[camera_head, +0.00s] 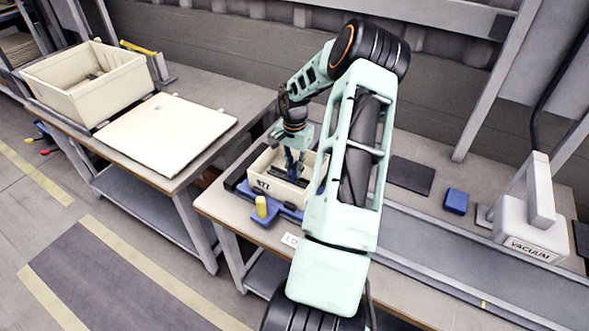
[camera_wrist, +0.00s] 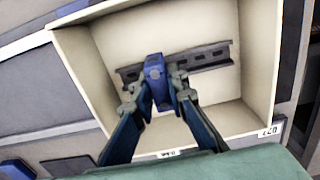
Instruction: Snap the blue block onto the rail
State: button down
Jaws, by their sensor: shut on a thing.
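The blue block (camera_wrist: 154,70) is between my gripper's fingertips (camera_wrist: 158,92) in the wrist view, and the fingers are shut on it. The dark slotted rail (camera_wrist: 205,60) lies in the bottom of a cream box. The block overlaps the rail in the picture, near its left part; I cannot tell whether it touches or is seated on it. In the head view my gripper (camera_head: 292,168) reaches down into the cream box (camera_head: 262,184), and the block is too small there to make out clearly.
The box walls (camera_wrist: 258,60) stand close around the fingers. A blue fixture with a yellow knob (camera_head: 261,207) is in front of the box. A loose blue block (camera_head: 456,201) and a vacuum unit (camera_head: 527,228) are to the right. Another cream bin (camera_head: 92,101) stands at left.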

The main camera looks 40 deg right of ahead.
jog(key=shift+f+p, duration=0.55)
jog(key=shift+f, duration=0.3)
dwell(1.1)
jog(key=shift+s+a+f+p, duration=0.15)
jog(key=shift+s+f+p, duration=0.05)
jog(key=shift+p, duration=0.5)
dwell(0.5)
jog(key=c, duration=1.8)
grip_release()
jog(key=shift+f, duration=0.1)
notch_tip(320, 180, up, 11)
jog(key=shift+w+r, duration=0.1)
jog(key=shift+w, duration=0.05)
jog(key=shift+r, duration=0.65)
jog(key=shift+r+p, duration=0.55)
jog(key=shift+r, duration=2.75)
